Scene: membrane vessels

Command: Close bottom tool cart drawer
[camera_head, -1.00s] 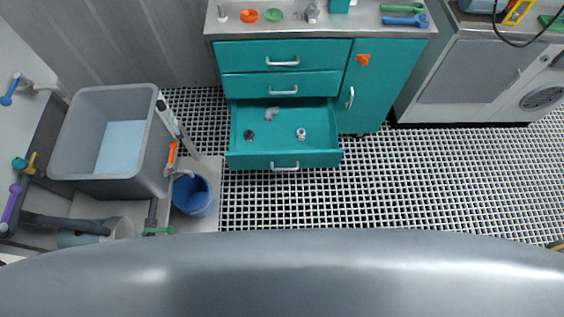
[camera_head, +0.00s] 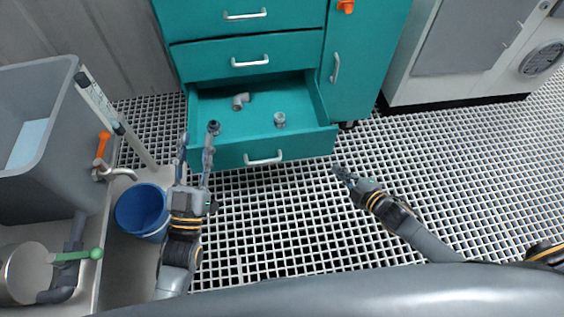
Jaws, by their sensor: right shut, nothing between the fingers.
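The teal tool cart (camera_head: 250,58) stands ahead with its bottom drawer (camera_head: 300,144) pulled out. The drawer has a white handle (camera_head: 263,160) on its front. Inside lie a grey elbow fitting (camera_head: 241,101), a pale fitting (camera_head: 279,119) and a small dark piece (camera_head: 214,127). My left gripper (camera_head: 196,148) is open, its fingers at the drawer's left front corner in the picture; I cannot tell whether they touch it. My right gripper (camera_head: 340,171) is shut and empty, just in front of the drawer's right end.
A grey sink (camera_head: 62,140), a blue bucket (camera_head: 142,212) and pipework with a green handle (camera_head: 78,255) stand at the left, close to my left arm. A white and grey cabinet (camera_head: 450,60) stands at the right. The grated floor at the right is clear.

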